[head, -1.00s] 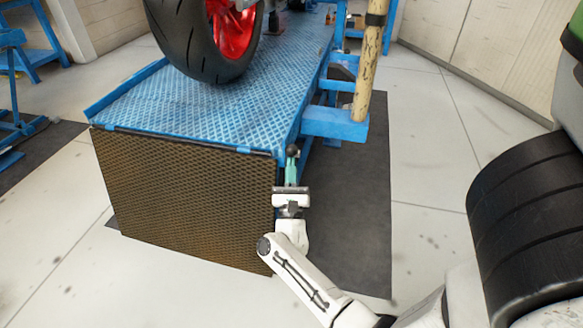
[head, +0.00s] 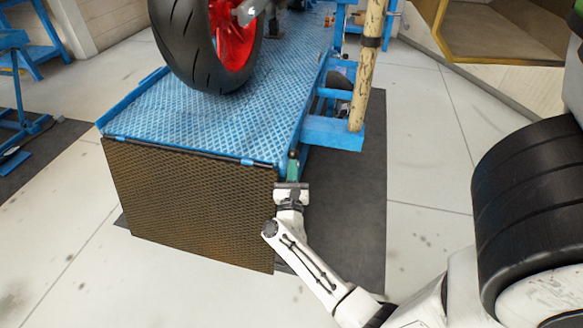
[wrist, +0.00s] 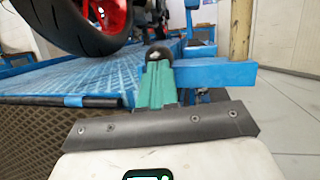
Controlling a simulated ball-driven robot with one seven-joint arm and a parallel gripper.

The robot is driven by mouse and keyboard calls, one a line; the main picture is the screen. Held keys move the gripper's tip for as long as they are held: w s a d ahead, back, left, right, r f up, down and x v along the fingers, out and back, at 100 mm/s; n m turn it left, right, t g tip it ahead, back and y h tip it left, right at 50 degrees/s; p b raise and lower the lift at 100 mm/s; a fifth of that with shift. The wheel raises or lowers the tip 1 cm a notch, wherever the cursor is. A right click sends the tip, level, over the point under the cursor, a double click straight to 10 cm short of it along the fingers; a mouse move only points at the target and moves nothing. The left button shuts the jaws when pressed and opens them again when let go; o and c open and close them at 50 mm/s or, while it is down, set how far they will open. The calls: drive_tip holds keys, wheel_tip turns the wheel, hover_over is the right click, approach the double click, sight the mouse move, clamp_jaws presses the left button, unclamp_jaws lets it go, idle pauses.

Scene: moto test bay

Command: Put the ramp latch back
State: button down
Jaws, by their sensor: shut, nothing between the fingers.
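The ramp latch shows as a dark ball knob (wrist: 158,54) at the ramp-end corner of the blue lift, in the wrist view. Its lever is hidden behind my fingers. My gripper (wrist: 158,68) has teal fingers shut together with nothing between them. Their tips are just in front of the knob; I cannot tell whether they touch it. In the head view my gripper (head: 293,161) is at the lift's near right corner, and the knob is hard to make out there. The mesh ramp panel (head: 190,200) hangs steeply down from the lift's near edge.
A motorcycle wheel (head: 215,45) with a red rim stands on the blue lift deck (head: 200,125). A blue side bracket (head: 335,132) and a worn pole (head: 368,65) are right of the gripper. Black tyres (head: 530,205) stand far right. The floor between is clear.

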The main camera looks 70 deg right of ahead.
sight(297, 151)
drive_tip(key=r+p, duration=0.1)
drive_tip(key=d+r+y+p, duration=0.1)
drive_tip(key=p, duration=0.3)
drive_tip(key=shift+d+r+g+y, duration=0.25)
drive_tip(key=shift+r+g+y, duration=0.15)
drive_tip(key=p, duration=0.1)
drive_tip(key=d+y+p, duration=0.1)
drive_tip(key=p, duration=0.1)
drive_tip(key=shift+r+m, duration=0.25)
drive_tip(key=shift+m, duration=0.05)
drive_tip(key=shift+w+d+r+y+p, duration=0.15)
drive_tip(key=shift+d+y+p, duration=0.5)
drive_tip(key=shift+p, duration=0.5)
drive_tip(key=shift+d+g+p, duration=0.3)
drive_tip(key=shift+d+p, duration=0.1)
drive_tip(key=shift+w+d+r, duration=0.1)
drive_tip(key=shift+d+r, duration=0.05)
